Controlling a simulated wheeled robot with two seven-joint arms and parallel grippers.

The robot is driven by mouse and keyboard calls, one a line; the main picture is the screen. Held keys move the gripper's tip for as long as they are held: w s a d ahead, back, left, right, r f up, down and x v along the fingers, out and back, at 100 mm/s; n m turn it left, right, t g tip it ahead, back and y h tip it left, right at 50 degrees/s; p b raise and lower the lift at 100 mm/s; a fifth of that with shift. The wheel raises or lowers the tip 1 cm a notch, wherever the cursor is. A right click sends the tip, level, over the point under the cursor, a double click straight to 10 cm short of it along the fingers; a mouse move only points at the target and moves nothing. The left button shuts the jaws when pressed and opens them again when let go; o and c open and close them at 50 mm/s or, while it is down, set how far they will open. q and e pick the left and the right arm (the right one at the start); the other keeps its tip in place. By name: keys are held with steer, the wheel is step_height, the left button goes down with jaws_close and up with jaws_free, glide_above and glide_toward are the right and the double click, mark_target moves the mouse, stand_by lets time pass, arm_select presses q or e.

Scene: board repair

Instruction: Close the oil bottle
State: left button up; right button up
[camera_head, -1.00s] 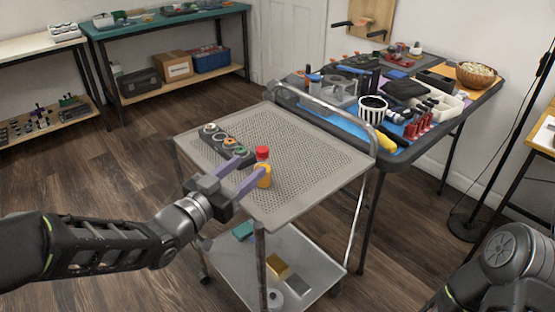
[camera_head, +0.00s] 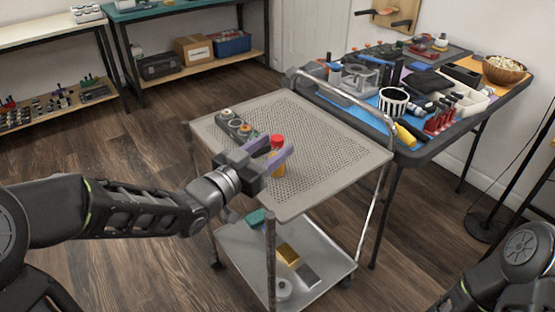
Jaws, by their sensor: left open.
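The oil bottle (camera_head: 277,168) is small, with a yellow-orange body and a red cap on top. It stands upright on the perforated top shelf of a grey metal cart (camera_head: 335,150). I cannot tell how tightly the cap sits. My left gripper (camera_head: 280,148) reaches in from the left, low over the shelf. Its two purple fingers are apart, and the bottle appears between them. The near finger hides part of the bottle, and contact is not clear. My right arm shows at the bottom right, but its gripper is out of view.
A dark holder (camera_head: 236,126) with several round items lies on the shelf, left of the bottle. The cart has a raised rail (camera_head: 345,95) at the back right. A crowded tool table (camera_head: 432,152) stands beyond it. The shelf's right part is clear.

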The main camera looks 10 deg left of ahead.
arm_select(q)
steer(key=shift+b+x, duration=0.3)
steer(key=shift+x, duration=2.35)
steer(key=shift+c, duration=0.5)
jaws_close()
